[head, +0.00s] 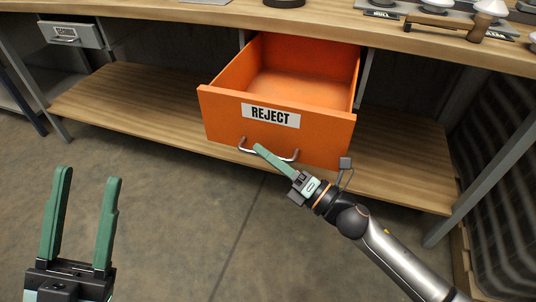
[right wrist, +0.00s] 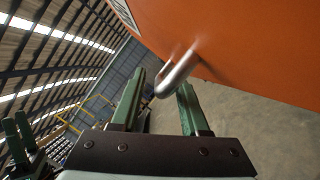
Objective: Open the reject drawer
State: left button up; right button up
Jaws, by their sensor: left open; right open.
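The orange reject drawer (head: 230,113) is pulled out from under the workbench, and its empty inside shows. A white REJECT label (head: 270,115) is on its front, with a metal bar handle (head: 290,158) below. My right gripper (head: 259,150) is at the handle. In the right wrist view, the handle (right wrist: 178,75) stands near and between the tips of the open green fingers (right wrist: 160,98); contact cannot be told. The drawer front (right wrist: 250,45) fills the upper right there. My left gripper (head: 90,175) is open and empty over the floor, at the lower left.
The wooden workbench (head: 200,14) runs across the top, with a wooden lower shelf (head: 110,100) beneath. A small grey drawer (head: 70,35) is shut at the left. A wooden-handled tool (head: 445,24) and insulator parts lie on the bench at right. Floor in front is clear.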

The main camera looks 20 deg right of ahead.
jog(key=v, duration=1.2)
jog(key=shift+s+d, duration=0.15)
jog(key=shift+s, duration=0.05)
jog(key=shift+f, duration=0.1)
